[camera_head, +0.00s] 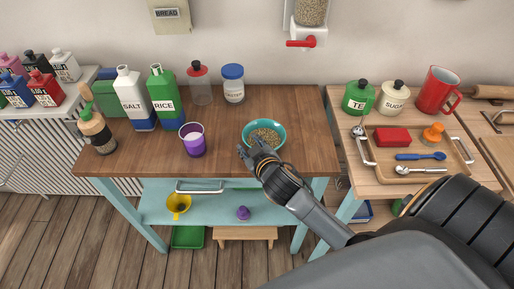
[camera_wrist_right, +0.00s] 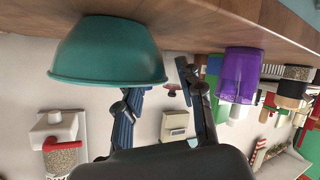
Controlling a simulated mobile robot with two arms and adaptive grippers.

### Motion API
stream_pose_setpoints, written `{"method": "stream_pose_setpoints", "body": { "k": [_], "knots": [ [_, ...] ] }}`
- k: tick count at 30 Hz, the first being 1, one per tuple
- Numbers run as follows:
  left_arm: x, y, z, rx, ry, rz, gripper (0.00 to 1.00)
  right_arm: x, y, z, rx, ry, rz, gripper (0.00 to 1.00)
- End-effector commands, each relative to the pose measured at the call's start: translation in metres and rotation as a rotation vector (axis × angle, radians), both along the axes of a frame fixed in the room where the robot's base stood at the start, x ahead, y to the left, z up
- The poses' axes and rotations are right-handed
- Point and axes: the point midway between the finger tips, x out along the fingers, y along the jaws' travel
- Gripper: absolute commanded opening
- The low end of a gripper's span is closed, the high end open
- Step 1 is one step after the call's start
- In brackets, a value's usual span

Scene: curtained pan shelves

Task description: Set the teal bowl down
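The teal bowl (camera_head: 279,127) holds brown grains and stands upright at the right part of the wooden tabletop (camera_head: 230,105). In the right wrist view, which is upside down, the bowl (camera_wrist_right: 105,50) has its base at the tabletop; I cannot tell whether a thin gap is there. My right gripper (camera_head: 252,148) is at the bowl's near left rim. In the wrist view its fingers (camera_wrist_right: 160,90) are spread. One finger's tip is hidden behind the bowl's rim, and the other is outside, apart from the wall. My left gripper is not in view.
A purple cup (camera_head: 193,143) stands left of the bowl. The blue-lidded jar (camera_head: 233,88), red-lidded jar (camera_head: 200,88), rice bottle (camera_head: 163,98) and salt bottle (camera_head: 132,100) stand behind. A second table at right bears a tray (camera_head: 374,165). Bare wood lies between cup and bowl.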

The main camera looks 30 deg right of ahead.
Motion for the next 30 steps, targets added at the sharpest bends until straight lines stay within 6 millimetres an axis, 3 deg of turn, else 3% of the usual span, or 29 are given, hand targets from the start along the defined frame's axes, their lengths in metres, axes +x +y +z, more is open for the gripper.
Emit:
{"method": "stream_pose_setpoints", "body": {
  "k": [9, 15, 30],
  "knots": [
    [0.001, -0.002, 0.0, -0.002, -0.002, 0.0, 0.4, -0.061, 0.011, 0.026, 0.002, 0.001, 0.0, 0.38],
    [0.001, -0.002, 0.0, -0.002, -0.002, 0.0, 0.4, -0.086, 0.016, 0.038, 0.0, 0.0, 0.0, 0.38],
    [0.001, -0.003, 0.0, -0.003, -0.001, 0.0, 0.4, -0.094, 0.017, 0.043, 0.0, -0.002, 0.0, 0.38]
  ]
}}
